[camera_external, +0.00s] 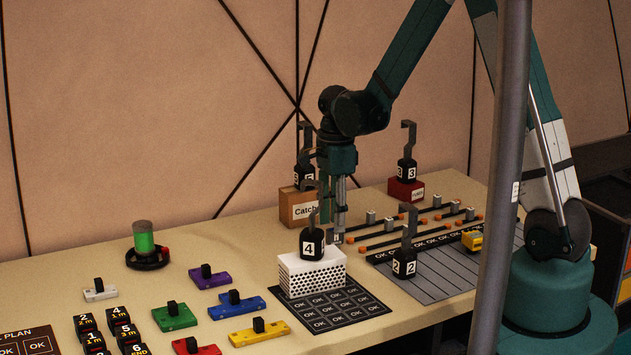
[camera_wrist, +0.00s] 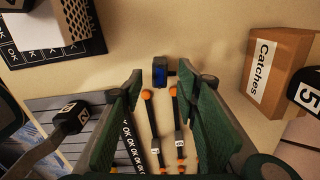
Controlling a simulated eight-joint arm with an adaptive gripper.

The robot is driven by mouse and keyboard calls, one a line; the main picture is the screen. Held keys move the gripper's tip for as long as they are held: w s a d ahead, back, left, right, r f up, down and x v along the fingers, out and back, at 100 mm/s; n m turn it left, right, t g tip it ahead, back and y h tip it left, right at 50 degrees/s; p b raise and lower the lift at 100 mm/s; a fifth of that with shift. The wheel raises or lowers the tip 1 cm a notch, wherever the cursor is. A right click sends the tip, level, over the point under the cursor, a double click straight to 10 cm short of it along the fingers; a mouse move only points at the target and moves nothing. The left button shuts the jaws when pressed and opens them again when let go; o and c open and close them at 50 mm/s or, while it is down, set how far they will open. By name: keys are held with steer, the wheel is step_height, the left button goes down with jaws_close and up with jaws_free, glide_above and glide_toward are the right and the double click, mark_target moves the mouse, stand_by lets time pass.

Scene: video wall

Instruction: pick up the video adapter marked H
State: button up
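A small dark block with a blue face, likely the video adapter (camera_wrist: 160,72), lies on the table between and beyond my fingertips in the wrist view. No H is readable on it there. In the external view, a small grey piece with a light mark (camera_external: 336,238) shows right below my fingers; it may be the same block. My gripper (camera_external: 338,228) points down behind the white perforated box. In the wrist view its two green fingers (camera_wrist: 161,80) are apart, with nothing clearly held. Contact with the block cannot be told.
A white perforated box (camera_external: 312,277) bearing a black block marked 4 (camera_external: 311,245) stands close in front. The "Catches" box (camera_external: 299,207) is behind left. Cables with orange ends (camera_wrist: 172,120) and a black block marked 2 (camera_external: 404,262) lie to the right.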

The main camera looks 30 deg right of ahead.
mark_target(335, 240)
steer(key=shift+f+b, duration=0.45)
steer(key=shift+f, duration=1.6)
steer(key=c, duration=0.9)
